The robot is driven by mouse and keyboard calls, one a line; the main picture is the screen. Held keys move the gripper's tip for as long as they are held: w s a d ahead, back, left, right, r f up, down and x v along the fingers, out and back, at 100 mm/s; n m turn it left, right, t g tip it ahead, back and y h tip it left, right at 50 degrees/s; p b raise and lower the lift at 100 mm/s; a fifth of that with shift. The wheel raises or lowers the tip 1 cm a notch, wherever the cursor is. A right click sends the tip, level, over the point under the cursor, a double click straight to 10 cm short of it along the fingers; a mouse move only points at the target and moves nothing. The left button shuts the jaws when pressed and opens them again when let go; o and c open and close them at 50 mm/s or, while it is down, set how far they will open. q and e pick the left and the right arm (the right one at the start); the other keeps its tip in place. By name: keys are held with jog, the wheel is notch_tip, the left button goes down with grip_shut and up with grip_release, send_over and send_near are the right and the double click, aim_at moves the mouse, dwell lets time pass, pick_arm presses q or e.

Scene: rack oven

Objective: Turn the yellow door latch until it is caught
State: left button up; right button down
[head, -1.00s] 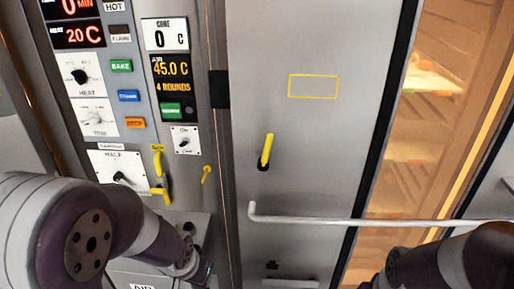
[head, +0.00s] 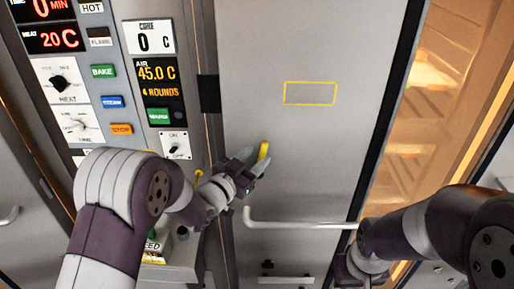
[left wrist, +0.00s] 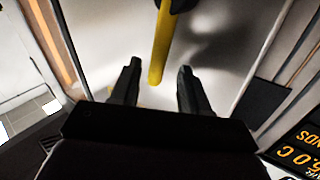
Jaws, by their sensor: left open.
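The yellow door latch (head: 264,152) is a short bar on the grey oven door, below the yellow outlined rectangle. It stands near upright, tilted a little, in the head view. My left gripper (head: 252,162) is right at the latch, and its fingers hide the lower part and the pivot. In the left wrist view the latch (left wrist: 160,50) reaches down from a dark pivot at the top, its free end between the two open fingertips (left wrist: 158,75). Whether a finger touches it I cannot tell. My right gripper (head: 355,270) is low at the right, its fingers not clear.
A long horizontal door handle (head: 300,224) runs below the latch. The control panel with displays and knobs (head: 158,70) is left of the door. A lit window (head: 415,130) with racks inside is at the right.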

pick_arm(q)
jog(key=shift+w+d+r, duration=0.2)
jog(key=shift+w+d, duration=0.1)
jog(key=shift+d, duration=0.3)
jog(key=shift+w+a+f, duration=0.1)
jog(key=shift+w+f, duration=0.05)
jog(key=shift+w, duration=0.05)
jog(key=shift+c, duration=1.2)
grip_shut()
pick_arm(e)
jog(key=shift+s+r, duration=0.25)
jog(key=shift+r, duration=0.1)
pick_arm(q)
jog(key=shift+w, duration=0.1)
